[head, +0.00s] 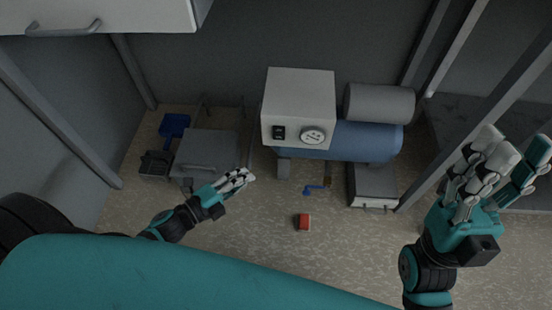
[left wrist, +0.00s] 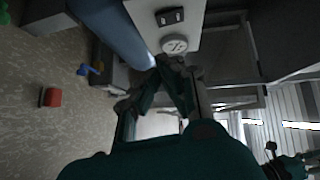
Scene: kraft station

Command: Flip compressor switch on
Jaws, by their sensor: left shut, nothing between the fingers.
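The compressor has a blue tank (head: 340,140) with a pale control box (head: 300,92) on top. The black switch (head: 279,132) sits on the front of the box, left of a round gauge (head: 313,136). The switch (left wrist: 170,16) and gauge (left wrist: 174,46) also show in the left wrist view. Which way the switch is set is too small to tell. My left gripper (head: 241,178) is shut and empty, below and left of the switch and apart from it. My right gripper (head: 490,160) is at the far right, away from the compressor, its fingers spread with nothing between them.
A grey cabinet (head: 206,150) stands left of the compressor, with a blue item (head: 174,125) and a dark bin (head: 155,164) beside it. A grey drawer box (head: 373,182) stands at right.

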